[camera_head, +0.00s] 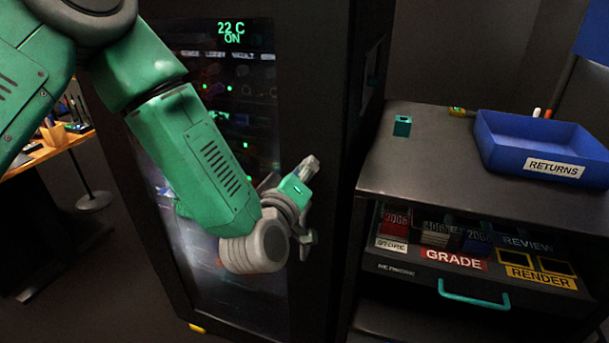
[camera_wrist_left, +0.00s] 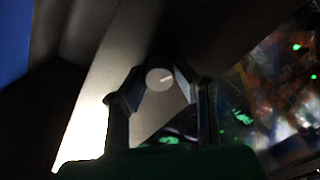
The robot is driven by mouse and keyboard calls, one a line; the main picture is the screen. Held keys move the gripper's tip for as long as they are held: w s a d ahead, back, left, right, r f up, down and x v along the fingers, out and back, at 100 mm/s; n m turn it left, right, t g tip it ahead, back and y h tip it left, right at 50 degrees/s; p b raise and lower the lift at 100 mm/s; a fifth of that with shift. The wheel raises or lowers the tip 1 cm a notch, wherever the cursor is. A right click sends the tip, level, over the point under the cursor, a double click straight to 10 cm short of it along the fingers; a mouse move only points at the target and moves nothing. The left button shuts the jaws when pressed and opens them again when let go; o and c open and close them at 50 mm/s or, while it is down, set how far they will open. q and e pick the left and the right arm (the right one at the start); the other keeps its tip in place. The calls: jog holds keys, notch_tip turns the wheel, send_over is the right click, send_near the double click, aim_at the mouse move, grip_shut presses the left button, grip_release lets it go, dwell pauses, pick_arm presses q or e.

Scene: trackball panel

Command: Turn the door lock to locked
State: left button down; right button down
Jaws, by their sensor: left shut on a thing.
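The door lock (camera_wrist_left: 159,79) is a round grey knob with a light line across its face. It shows between the fingers in the left wrist view, on the dark front edge of the cabinet door (camera_head: 288,90). My left gripper (camera_wrist_left: 158,85) is shut on the lock, with one finger on each side. In the head view my left gripper (camera_head: 308,205) is at the right edge of the glass door, and the lock is hidden there behind the gripper and wrist. My right gripper is in neither view.
A cabinet display (camera_head: 231,32) reads 22 C ON. To the right stands a dark cart (camera_head: 440,165) with a blue RETURNS bin (camera_head: 500,150), a small teal block (camera_head: 402,126) and a drawer with a teal handle (camera_head: 473,299). A wooden desk (camera_head: 40,152) is at far left.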

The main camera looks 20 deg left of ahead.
pick_arm(q)
jog(key=n+b, duration=0.1)
jog(key=n, duration=0.1)
jog(key=n+b, duration=0.1)
jog(key=n, duration=0.2)
jog(key=shift+s+f, duration=0.1)
jog(key=shift+f, duration=0.3)
jog(key=shift+n, duration=0.3)
jog(key=c, duration=1.4)
grip_release()
jog(key=shift+c, duration=0.2)
jog(key=shift+o, duration=0.7)
jog(key=shift+r, duration=0.1)
jog(key=shift+r, duration=0.1)
